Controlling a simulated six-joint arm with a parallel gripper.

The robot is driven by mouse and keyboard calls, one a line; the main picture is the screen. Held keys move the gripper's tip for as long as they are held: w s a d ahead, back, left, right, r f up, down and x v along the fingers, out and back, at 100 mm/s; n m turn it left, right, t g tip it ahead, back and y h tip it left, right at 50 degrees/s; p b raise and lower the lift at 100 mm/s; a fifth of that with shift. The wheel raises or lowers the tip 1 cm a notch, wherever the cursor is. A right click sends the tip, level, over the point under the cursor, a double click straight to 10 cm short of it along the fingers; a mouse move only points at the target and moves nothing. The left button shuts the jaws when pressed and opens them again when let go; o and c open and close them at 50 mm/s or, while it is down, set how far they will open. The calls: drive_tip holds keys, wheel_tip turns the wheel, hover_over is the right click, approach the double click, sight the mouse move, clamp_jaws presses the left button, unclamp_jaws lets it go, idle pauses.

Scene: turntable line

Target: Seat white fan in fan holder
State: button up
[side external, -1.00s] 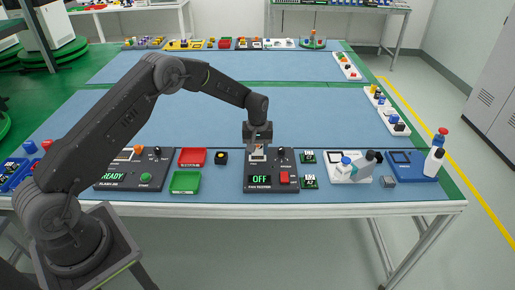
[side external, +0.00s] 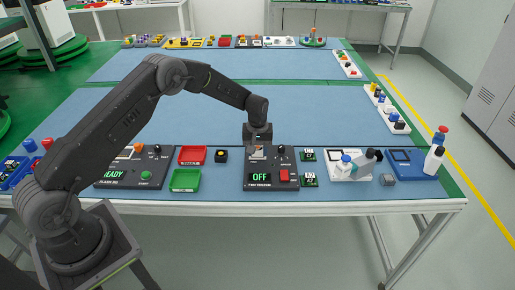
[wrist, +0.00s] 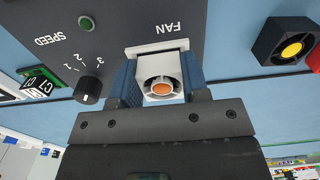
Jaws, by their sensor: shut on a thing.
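The white fan (wrist: 160,86) with an orange hub is between the two blue fingers of my gripper (wrist: 158,88) in the wrist view. My gripper is shut on it. The fan holder (wrist: 157,48) is a white-edged spot beside the word FAN on the dark fan tester panel. The fan is at the holder, but I cannot tell how deep it sits. In the side external view my gripper (side external: 257,143) is low over the tester (side external: 271,178), and the fan is mostly hidden. The tester's display reads OFF.
A black fan with a yellow hub (wrist: 295,45) lies beside the tester. Red (side external: 192,156) and green (side external: 185,180) trays stand to the left.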

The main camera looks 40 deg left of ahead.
drive_tip(key=o, duration=1)
wheel_tip(320, 180, up, 14)
drive_tip(key=shift+f, duration=0.1)
